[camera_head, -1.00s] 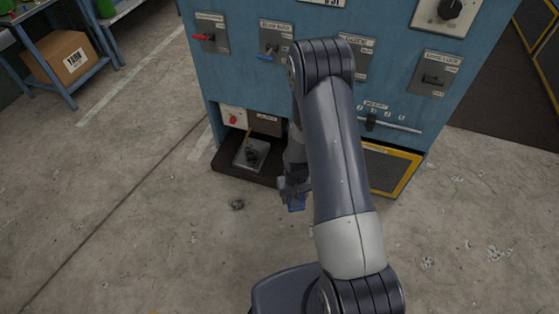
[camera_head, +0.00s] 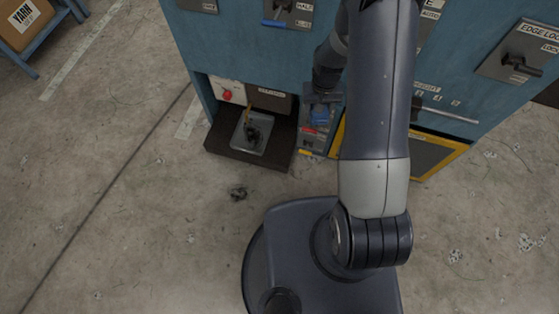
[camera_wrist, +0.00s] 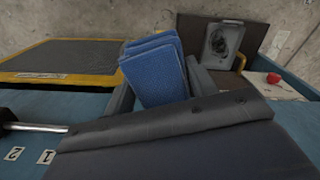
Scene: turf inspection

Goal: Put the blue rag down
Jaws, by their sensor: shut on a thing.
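The blue rag (camera_wrist: 157,73) is a folded cloth held between the two fingers of my gripper (camera_wrist: 158,88) in the wrist view.
The blue machine (camera_head: 240,50) carries switches and a slider (camera_head: 450,114). A dark ledge (camera_head: 225,142) at its base bears a metal tray (camera_head: 242,145) with dark stuff. A yellow-framed dark panel (camera_head: 425,156) is at right. Concrete floor (camera_head: 150,220) is open at left; a dark clump (camera_head: 238,193) lies there.

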